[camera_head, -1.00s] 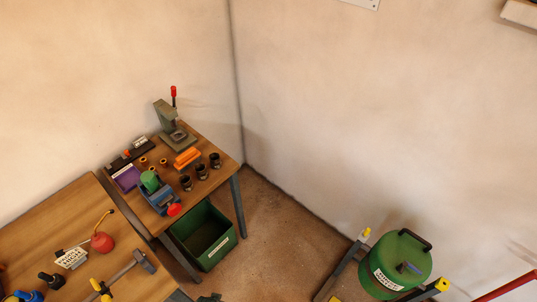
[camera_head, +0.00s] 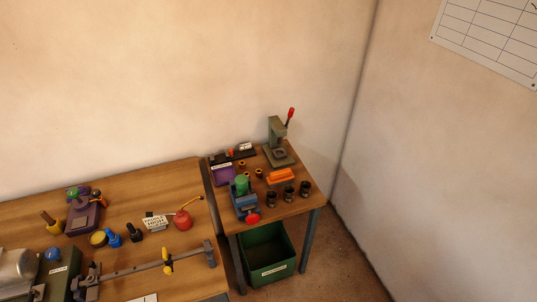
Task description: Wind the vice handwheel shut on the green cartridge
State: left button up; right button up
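The green cartridge (camera_head: 242,183) stands upright at the blue vice (camera_head: 245,205), on the small wooden table in the corner. The cartridge is at the vice's back end; whether the jaws touch it is too small to tell. The red handwheel (camera_head: 253,218) is at the vice's front end, near the table's front edge. Neither of my grippers shows in the head view.
The small table (camera_head: 300,205) also bears a press (camera_head: 279,145), an orange block (camera_head: 281,175), dark cups (camera_head: 288,193) and a purple tray (camera_head: 222,175). A green bin (camera_head: 268,258) stands beneath. A larger bench (camera_head: 150,190) with tools adjoins at left.

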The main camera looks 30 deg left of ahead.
aim_at(253, 219)
jog(key=u, duration=1.25)
